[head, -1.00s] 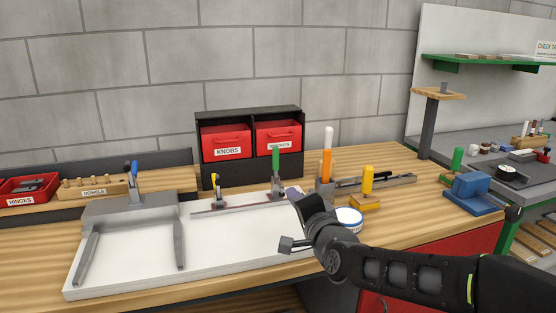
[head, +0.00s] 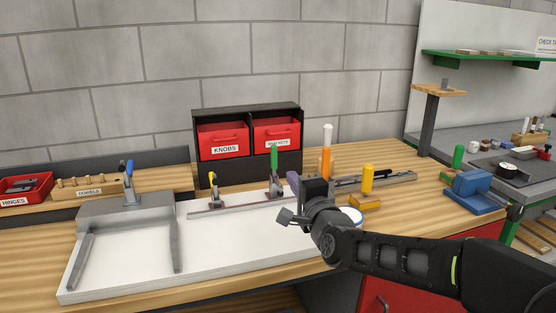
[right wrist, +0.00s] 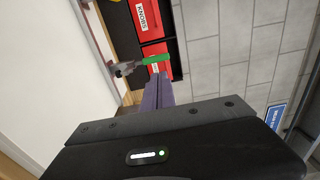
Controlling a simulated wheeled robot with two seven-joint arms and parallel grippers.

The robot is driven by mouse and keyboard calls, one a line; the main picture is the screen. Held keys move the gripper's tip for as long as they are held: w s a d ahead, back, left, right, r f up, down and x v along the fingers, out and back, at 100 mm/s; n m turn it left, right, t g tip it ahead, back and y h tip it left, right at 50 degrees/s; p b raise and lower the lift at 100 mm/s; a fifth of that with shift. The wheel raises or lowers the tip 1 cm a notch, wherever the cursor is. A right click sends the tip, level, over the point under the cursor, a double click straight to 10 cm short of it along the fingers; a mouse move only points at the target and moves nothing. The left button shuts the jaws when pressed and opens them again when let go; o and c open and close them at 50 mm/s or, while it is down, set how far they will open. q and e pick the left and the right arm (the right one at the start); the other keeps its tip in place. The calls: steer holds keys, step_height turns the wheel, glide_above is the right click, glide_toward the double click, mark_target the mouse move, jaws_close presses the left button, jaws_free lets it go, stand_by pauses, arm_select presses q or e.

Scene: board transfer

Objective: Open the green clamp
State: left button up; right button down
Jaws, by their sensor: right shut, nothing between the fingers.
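The green clamp (head: 274,184) stands at the right end of a metal rail on the white board (head: 235,235). Its green handle (head: 274,158) points upright. In the right wrist view the green handle (right wrist: 156,59) lies just beyond the fingertips, and the clamp's grey body (right wrist: 125,69) is beside it. My right gripper (head: 292,179) is shut and empty, with purple-grey fingers, just right of the clamp. In the right wrist view its fingers (right wrist: 157,90) point toward the handle; I cannot tell whether they touch it. My left gripper is not in view.
A yellow-handled clamp (head: 213,190) stands on the same rail, and a blue-handled clamp (head: 130,185) is at left. A black rack with red bins (head: 223,139) stands behind. An orange bottle (head: 326,160) and a yellow-handled tool (head: 367,180) stand to the right.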

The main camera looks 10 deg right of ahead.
mark_target(275, 155)
arm_select(q)
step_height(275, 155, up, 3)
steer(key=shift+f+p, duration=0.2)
steer(key=shift+p, duration=1)
arm_select(e)
steer(key=w, duration=1.2)
steer(key=shift+w+a, duration=0.25)
steer(key=shift+a, duration=0.15)
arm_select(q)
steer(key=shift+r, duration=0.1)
